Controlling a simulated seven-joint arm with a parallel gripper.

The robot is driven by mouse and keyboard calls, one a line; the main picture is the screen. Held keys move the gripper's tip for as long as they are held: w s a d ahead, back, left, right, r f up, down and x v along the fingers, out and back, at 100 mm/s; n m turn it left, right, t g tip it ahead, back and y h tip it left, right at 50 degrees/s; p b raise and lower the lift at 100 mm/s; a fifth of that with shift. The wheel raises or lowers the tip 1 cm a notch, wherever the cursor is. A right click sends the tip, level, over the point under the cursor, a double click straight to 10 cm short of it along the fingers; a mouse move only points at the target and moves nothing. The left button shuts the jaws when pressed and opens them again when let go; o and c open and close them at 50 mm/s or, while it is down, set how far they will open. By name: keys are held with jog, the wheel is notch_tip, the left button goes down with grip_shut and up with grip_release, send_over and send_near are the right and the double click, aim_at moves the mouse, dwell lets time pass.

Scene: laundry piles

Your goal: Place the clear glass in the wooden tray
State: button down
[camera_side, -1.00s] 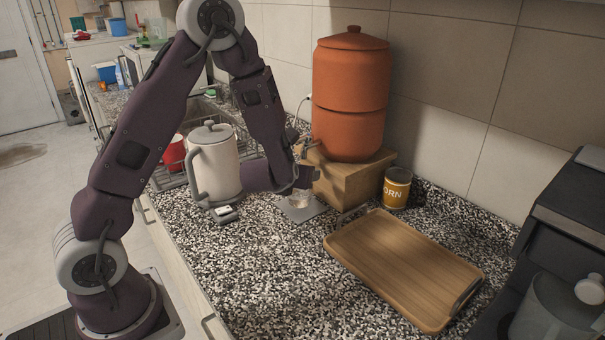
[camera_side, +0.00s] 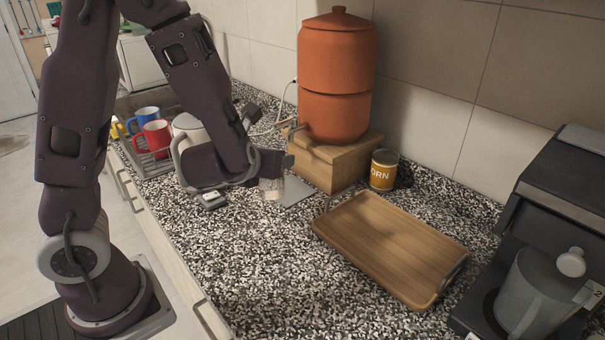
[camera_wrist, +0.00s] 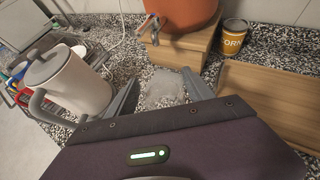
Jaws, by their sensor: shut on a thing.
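The clear glass (camera_side: 271,189) is hard to make out in the side view, at the end of my arm and left of the grey mat. My gripper (camera_side: 274,178) is shut on it. In the wrist view the glass (camera_wrist: 163,91) sits between the two grey fingers of my gripper (camera_wrist: 160,88), and its lower part is hidden by my wrist. The wooden tray (camera_side: 385,243) lies flat and empty on the speckled counter, to the right of the glass and apart from it. It also shows at the right of the wrist view (camera_wrist: 270,100).
A terracotta dispenser (camera_side: 337,80) stands on a wooden box (camera_side: 335,163) behind the glass. A corn can (camera_side: 383,170) stands behind the tray. A white pitcher (camera_wrist: 72,80) is left of my gripper. A black coffee machine (camera_side: 570,200) stands at right. The front counter is clear.

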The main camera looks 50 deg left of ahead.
jog(key=shift+d, duration=0.2)
jog(key=w+d+r+m+t+h, duration=0.1)
jog(key=w+d+m+h, duration=0.1)
jog(key=w+d, duration=0.65)
jog(key=w+d+r+m+t+h, duration=0.1)
jog(key=w+d+m+h, duration=0.15)
jog(key=w+d, duration=0.65)
jog(key=d+f, duration=0.1)
jog(key=f, duration=0.2)
jog(key=s+d+f, duration=0.1)
jog(key=f, duration=0.2)
jog(key=s+d+f, duration=0.1)
jog(key=f, duration=0.2)
jog(key=shift+s+d+f, duration=0.25)
jog(key=shift+f, duration=0.15)
jog(key=shift+c, duration=1.9)
grip_release()
